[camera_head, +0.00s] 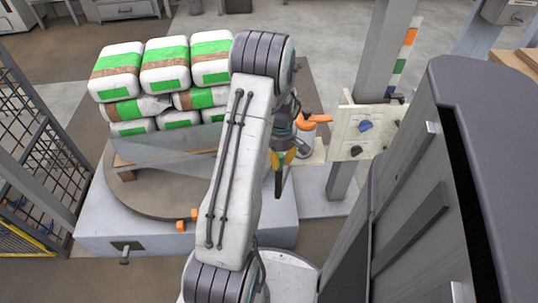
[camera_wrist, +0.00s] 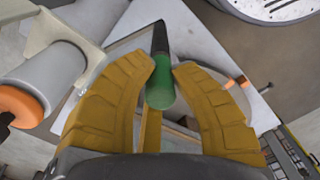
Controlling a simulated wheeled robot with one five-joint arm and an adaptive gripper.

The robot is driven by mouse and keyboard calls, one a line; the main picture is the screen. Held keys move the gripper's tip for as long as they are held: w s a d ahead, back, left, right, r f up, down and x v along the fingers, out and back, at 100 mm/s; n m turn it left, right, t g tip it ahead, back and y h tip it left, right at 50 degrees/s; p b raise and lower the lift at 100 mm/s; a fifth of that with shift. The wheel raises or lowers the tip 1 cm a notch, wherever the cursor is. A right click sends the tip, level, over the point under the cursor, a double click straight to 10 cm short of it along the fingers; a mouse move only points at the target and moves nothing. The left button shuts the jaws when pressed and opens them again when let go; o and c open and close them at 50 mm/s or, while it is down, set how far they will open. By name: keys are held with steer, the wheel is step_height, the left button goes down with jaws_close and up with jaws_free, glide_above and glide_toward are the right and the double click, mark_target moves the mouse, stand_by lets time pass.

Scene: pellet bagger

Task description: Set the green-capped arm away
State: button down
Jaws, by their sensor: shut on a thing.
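The green-capped arm shows in the wrist view as a green cap (camera_wrist: 160,88) with a dark rod (camera_wrist: 160,38) running away from it. My gripper (camera_wrist: 166,70) has its yellow fingers closed on either side of the green cap and grips it. In the head view my gripper (camera_head: 290,157) is partly hidden behind my own arm. The dark rod (camera_head: 278,184) hangs below the fingers there; its green cap is hard to make out. Whether the rod is still joined to anything at its far end, I cannot tell.
A cream panel (camera_head: 345,112) with a blue knob (camera_head: 365,126) stands right of my gripper. Close by is a grey cylinder (camera_wrist: 52,78) with an orange end (camera_wrist: 18,105). Stacked green-and-white bags (camera_head: 165,65) sit on a turntable (camera_head: 140,197). A mesh fence (camera_head: 45,150) is left.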

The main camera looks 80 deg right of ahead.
steer(key=shift+s+d+f+n, duration=0.15)
steer(key=shift+s+n, duration=0.7)
steer(key=shift+s, duration=0.6)
steer(key=shift+s+d+r+n, duration=0.1)
steer(key=shift+s+n, duration=0.75)
steer(key=shift+s, duration=0.55)
steer(key=c, duration=1)
jaws_free()
steer(key=shift+s+d, duration=0.1)
steer(key=shift+d, duration=0.05)
steer(key=shift+c, duration=0.2)
step_height(320, 180, up, 12)
